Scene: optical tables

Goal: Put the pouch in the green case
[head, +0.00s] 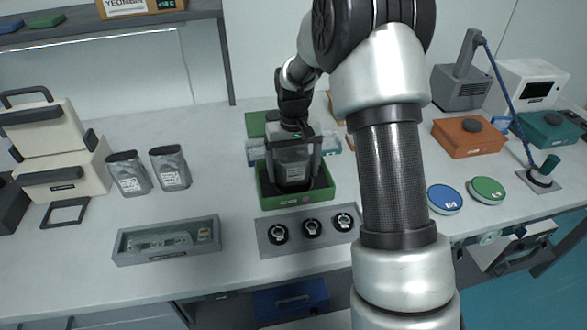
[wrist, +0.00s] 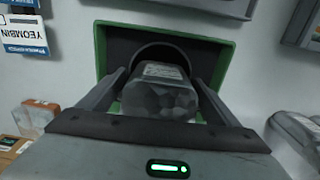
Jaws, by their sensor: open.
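The green case (head: 268,200) stands open in the middle of the table, with a dark inside. It also shows in the wrist view (wrist: 101,48), with a round dark recess in it. A grey pouch with a white label (head: 293,172) stands upright in the case; it shows in the wrist view (wrist: 158,98) between my fingers. My gripper (head: 294,158) is over the case, pointing down, with its open fingers on either side of the pouch. Whether the fingers touch the pouch, and the pouch's base, I cannot tell.
Two more grey pouches (head: 128,173) (head: 171,168) stand to the left. A grey tray with three round items (head: 262,240) lies just in front of the case. A clear-lidded box (head: 167,240) is at front left. An orange case (head: 467,138) and blue and green discs (head: 444,199) (head: 487,190) are at right.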

